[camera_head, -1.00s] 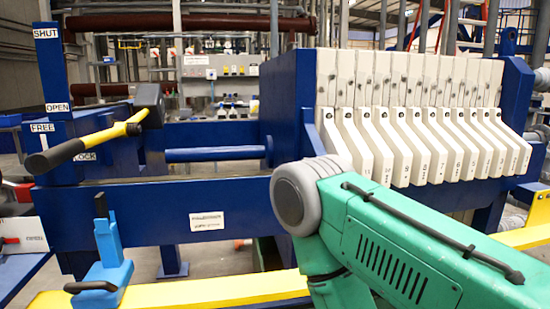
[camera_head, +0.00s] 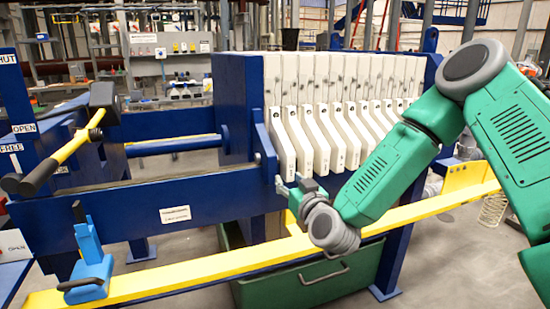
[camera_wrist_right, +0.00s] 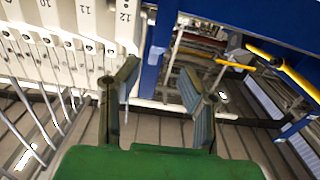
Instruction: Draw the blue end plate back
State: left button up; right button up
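The blue end plate (camera_head: 235,108) stands upright at the left end of the row of white filter plates (camera_head: 340,85), close against them. A blue rod (camera_head: 180,145) runs to it from the left. My right gripper (camera_head: 290,186) is low at the front of the press, near the end plate's lower front edge. In the right wrist view my right gripper (camera_wrist_right: 160,95) has its two fingers apart. The blue edge of the end plate (camera_wrist_right: 157,45) shows between and beyond them. I cannot tell whether they touch it. My left gripper is not in view.
A yellow-handled lever (camera_head: 62,155) stands at the left by the OPEN and FREE labels. A light blue handle (camera_head: 88,245) sits on the yellow front rail (camera_head: 190,276). A green bin (camera_head: 310,285) is below the press. Open floor lies at the lower right.

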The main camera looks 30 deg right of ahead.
send_near(271, 163)
jog(key=w+d, duration=0.2)
jog(key=w, duration=0.1)
jog(key=x, duration=0.4)
jog(key=a+x, duration=0.1)
jog(key=x, duration=0.1)
jog(key=shift+w, duration=0.5)
jog(key=shift+w+d+f, duration=0.15)
jog(key=shift+w+d, duration=0.15)
jog(key=shift+w, duration=0.2)
jog(key=shift+w+d, duration=0.1)
jog(key=shift+d, duration=0.2)
jog(key=shift+a, duration=0.3)
grip_shut()
